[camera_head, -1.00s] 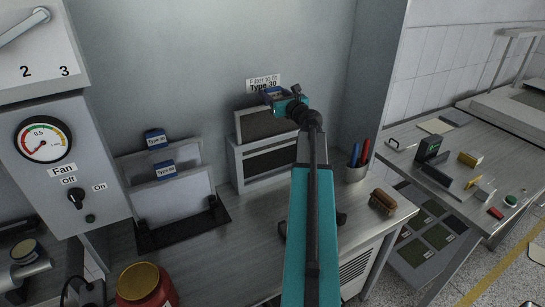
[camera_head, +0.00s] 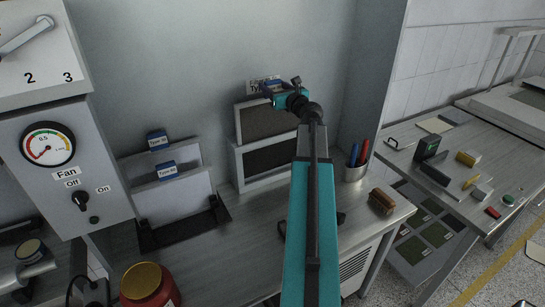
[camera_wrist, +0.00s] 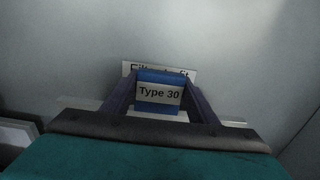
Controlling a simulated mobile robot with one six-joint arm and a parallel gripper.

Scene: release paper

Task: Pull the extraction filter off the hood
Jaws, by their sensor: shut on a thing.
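The extraction filter (camera_head: 262,122) is a grey panel in a pale frame, standing in the top of the white hood box (camera_head: 236,163) against the back wall. Its blue tab, labelled "Type 30" (camera_wrist: 159,93), sits between the fingers in the wrist view.
Two filters with blue tabs (camera_head: 167,171) stand in a black rack (camera_head: 183,224) left of the hood. A pen cup (camera_head: 355,172) and a brown brush (camera_head: 381,201) are to the right. A red jar (camera_head: 148,287) stands front left. A fan panel (camera_head: 62,165) is at far left.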

